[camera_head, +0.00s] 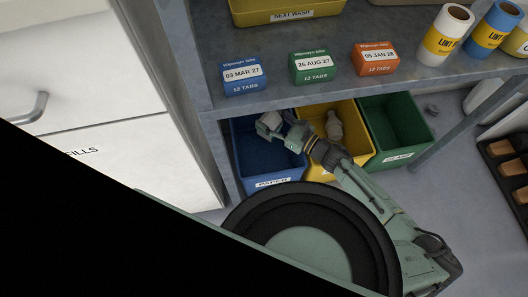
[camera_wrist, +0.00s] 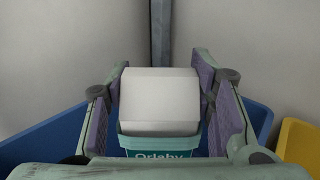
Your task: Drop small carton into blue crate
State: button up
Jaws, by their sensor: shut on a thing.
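My gripper (camera_head: 270,124) reaches under the shelf and is over the blue crate (camera_head: 265,183). It is shut on a small carton (camera_wrist: 160,100), which has a white top and a teal band with partly visible lettering. In the wrist view the carton sits between the two purple-padded fingers. The blue crate's walls show on both sides of the gripper in the wrist view (camera_wrist: 45,140). In the head view the carton is small and partly hidden by the fingers. The carton's lower part and the crate floor under it cannot be seen in the wrist view.
A yellow crate (camera_head: 350,150) with a pale bottle (camera_head: 334,126) in it and a green crate (camera_head: 400,125) stand to the right. The shelf (camera_head: 330,92) above holds blue, green and orange tablet boxes and rolls. A metal shelf post (camera_wrist: 160,30) rises behind the carton.

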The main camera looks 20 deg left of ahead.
jog(key=o, duration=1.2)
jog(key=shift+d, duration=0.1)
jog(key=v, duration=1.2)
jog(key=shift+s, duration=0.1)
